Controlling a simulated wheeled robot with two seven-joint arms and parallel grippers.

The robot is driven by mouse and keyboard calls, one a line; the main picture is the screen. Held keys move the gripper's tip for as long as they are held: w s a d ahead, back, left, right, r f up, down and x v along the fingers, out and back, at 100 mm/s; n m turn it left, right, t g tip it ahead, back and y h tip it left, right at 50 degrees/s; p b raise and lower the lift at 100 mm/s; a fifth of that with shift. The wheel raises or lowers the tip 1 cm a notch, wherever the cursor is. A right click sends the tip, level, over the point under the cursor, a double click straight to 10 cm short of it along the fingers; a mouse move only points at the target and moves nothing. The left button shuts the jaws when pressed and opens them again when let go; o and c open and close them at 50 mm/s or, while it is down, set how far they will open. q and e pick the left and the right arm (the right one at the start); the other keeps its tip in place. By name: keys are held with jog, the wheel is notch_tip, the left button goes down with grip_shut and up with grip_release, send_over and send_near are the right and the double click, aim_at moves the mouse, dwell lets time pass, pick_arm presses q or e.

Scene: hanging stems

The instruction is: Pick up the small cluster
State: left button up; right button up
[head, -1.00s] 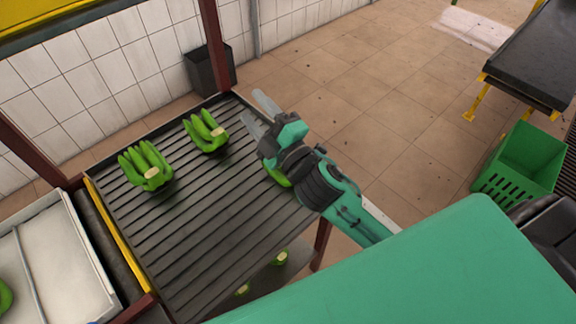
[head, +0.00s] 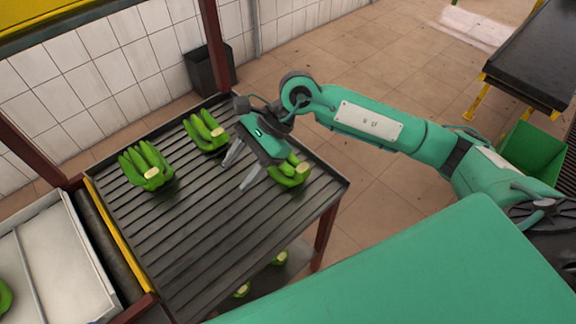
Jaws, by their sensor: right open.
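Three green banana clusters lie on the dark ribbed table (head: 190,235). The largest-looking cluster (head: 146,167) is at the left, and a smaller cluster (head: 205,133) is near the back edge. Another smaller cluster (head: 290,172) is at the right, partly hidden by my right gripper. I cannot tell for sure which of these two is the small cluster. My right gripper (head: 234,178) is open and empty, its fingers pointing down-left over the table between the back and right clusters. My left gripper is not in view.
More green bananas (head: 241,290) show on a lower shelf. A pale tray (head: 55,262) stands at the left. A dark bin (head: 207,70) stands behind the table, and a green crate (head: 530,155) is at the right. The table's front middle is clear.

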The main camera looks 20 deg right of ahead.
jog(key=w+d+f+n+h, duration=0.1)
jog(key=w+d+f+h, duration=0.2)
jog(key=d, duration=0.5)
jog(key=r+t+h, duration=0.1)
jog(key=r+h, duration=0.1)
jog(key=h, duration=0.4)
send_over(302, 167)
notch_tip(302, 167, down, 8)
jog(key=p, duration=0.2)
jog(key=shift+s+a+p, duration=0.1)
jog(key=shift+p, duration=0.25)
jog(key=shift+f+p, duration=0.4)
jog(key=shift+p, duration=0.05)
notch_tip(302, 167, down, 4)
jog(key=shift+p, duration=1.2)
jog(key=shift+f, duration=0.35)
jog(key=shift+r, duration=0.1)
grip_shut()
